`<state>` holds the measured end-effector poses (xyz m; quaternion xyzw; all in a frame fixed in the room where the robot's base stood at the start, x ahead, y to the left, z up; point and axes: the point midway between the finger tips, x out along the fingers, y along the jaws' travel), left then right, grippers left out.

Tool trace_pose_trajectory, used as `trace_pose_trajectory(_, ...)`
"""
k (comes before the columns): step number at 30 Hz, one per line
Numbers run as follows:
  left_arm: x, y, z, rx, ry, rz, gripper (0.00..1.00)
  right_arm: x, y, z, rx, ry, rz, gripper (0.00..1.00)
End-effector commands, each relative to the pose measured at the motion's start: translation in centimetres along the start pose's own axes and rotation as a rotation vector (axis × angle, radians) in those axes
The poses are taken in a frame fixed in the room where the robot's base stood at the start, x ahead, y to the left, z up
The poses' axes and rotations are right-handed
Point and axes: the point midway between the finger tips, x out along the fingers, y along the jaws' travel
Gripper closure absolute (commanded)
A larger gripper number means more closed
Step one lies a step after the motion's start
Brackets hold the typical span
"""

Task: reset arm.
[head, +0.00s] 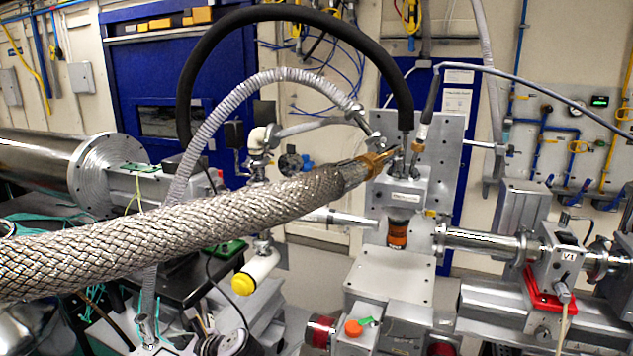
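Neither of my arms shows in the head view, and neither gripper is in sight. A thick braided metal hose (190,225) comes in from the left edge and runs up to a brass fitting (376,163) near the middle. The fitting meets a grey metal instrument block (405,190) that has a small orange-brown window (398,233) below it. I cannot see what my arms touch or hold.
A black hose (290,14) arches over the middle. A steel beam pipe (485,240) leads right to a valve marked V1 (568,257) on a red bracket (545,293). A blue door (180,80) is behind. Little free room shows.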

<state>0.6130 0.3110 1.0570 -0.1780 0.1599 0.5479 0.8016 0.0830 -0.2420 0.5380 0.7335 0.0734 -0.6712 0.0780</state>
Motion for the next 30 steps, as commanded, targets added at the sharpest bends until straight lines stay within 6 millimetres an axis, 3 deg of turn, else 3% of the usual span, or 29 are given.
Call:
trace_pose_trajectory(11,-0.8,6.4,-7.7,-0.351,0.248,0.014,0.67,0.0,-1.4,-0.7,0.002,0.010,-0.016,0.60)
trace_pose_trajectory(14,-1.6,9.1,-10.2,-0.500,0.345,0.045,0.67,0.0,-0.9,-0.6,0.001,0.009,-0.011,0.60)
trace_pose_trajectory(20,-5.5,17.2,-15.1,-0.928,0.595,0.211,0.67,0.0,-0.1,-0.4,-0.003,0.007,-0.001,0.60)
trace_pose_trajectory(24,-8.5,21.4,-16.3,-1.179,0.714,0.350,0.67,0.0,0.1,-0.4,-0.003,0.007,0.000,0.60)
trace_pose_trajectory(30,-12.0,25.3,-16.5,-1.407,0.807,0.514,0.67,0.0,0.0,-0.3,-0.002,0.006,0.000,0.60)
